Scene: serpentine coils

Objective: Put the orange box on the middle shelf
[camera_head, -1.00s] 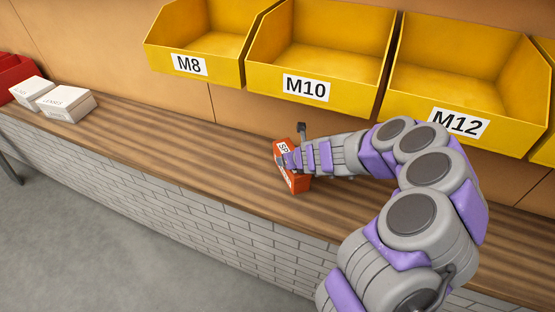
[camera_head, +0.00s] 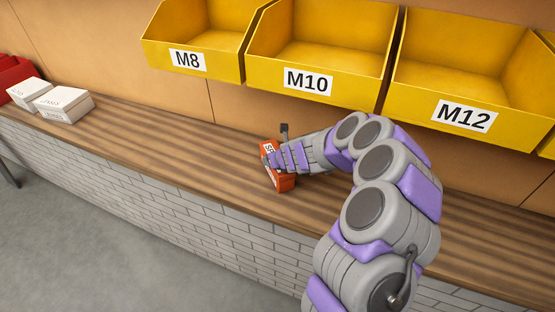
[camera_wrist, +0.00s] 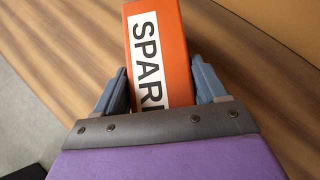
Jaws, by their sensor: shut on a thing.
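The orange box (camera_head: 281,181) has a white label, of which "SPAR" can be read in the wrist view (camera_wrist: 171,40). In the head view it is at the wooden bench top, slightly tilted in the picture; I cannot tell whether it touches the wood. My gripper (camera_head: 274,160) is shut on the box, with a blue-grey finger on each side of it in the wrist view (camera_wrist: 162,85). The fingers and wrist hide part of the box. No middle shelf can be made out in these views.
Yellow bins marked M8 (camera_head: 188,60), M10 (camera_head: 308,82) and M12 (camera_head: 464,116) hang above the wooden bench (camera_head: 190,150). White boxes (camera_head: 64,105) and a red bin (camera_head: 12,72) stand at the far left. The bench between them and my gripper is clear.

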